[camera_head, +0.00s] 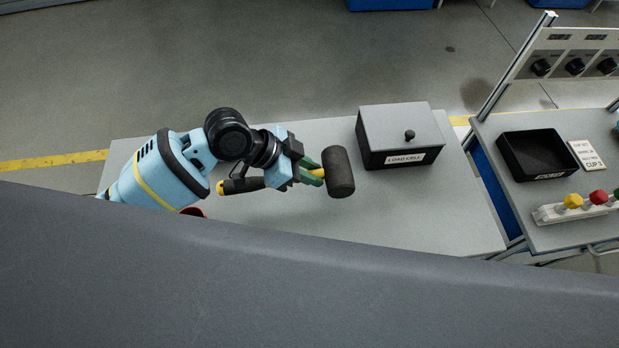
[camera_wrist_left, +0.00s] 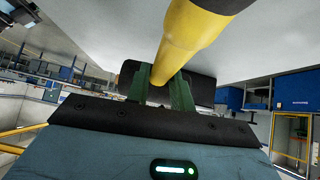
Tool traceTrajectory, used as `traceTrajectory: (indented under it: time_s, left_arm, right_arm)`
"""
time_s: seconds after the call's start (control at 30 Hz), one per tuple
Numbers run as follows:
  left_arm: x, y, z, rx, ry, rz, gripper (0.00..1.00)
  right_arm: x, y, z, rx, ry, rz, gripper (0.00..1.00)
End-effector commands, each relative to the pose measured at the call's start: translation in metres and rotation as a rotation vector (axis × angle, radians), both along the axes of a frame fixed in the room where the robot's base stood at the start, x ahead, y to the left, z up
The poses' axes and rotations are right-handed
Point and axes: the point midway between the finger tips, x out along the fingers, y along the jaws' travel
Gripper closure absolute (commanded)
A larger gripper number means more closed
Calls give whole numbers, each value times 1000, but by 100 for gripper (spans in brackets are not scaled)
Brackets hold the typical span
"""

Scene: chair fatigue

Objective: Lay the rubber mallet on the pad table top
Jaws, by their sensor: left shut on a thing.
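The rubber mallet has a black head (camera_head: 339,172) and a yellow handle with a dark grip (camera_head: 242,185). My left gripper (camera_head: 318,172) is shut on the mallet's handle close to the head, above or at the grey table top (camera_head: 290,215). I cannot tell whether the mallet touches the table. In the left wrist view the yellow handle (camera_wrist_left: 188,38) runs between the green fingers (camera_wrist_left: 160,88), with the black head behind them. My right gripper is not in view.
A grey box labelled LOAD CELL (camera_head: 400,135) stands on the table right of the mallet head. Part of a red-rimmed object (camera_head: 193,211) shows beside my left arm. A second table at right holds a black tray (camera_head: 537,154) and coloured knobs (camera_head: 598,197). A dark grey surface (camera_head: 250,290) hides the foreground.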

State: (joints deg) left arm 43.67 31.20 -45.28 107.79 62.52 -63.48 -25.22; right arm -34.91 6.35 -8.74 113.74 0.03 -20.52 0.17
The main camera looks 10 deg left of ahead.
Motion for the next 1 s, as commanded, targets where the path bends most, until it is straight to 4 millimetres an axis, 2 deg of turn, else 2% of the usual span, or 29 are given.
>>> traceTrajectory:
  time_s: [0.3, 0.67, 0.7, 0.87, 1.0]
  left_arm:
    - [0, 0, -34, -1, 0, 1, 100]
    - [0, 0, -37, -2, -1, 1, 100]
    - [-1, 0, -39, 2, 1, 1, 74]
    - [0, 0, -38, 1, 1, 1, 55]
    - [0, 0, -38, 1, 1, 1, 55]
  right_arm:
    - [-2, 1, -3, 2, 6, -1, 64]
    - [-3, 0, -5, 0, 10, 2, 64]
    - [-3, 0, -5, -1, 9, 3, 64]
    - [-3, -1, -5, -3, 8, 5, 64]
    - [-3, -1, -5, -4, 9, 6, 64]
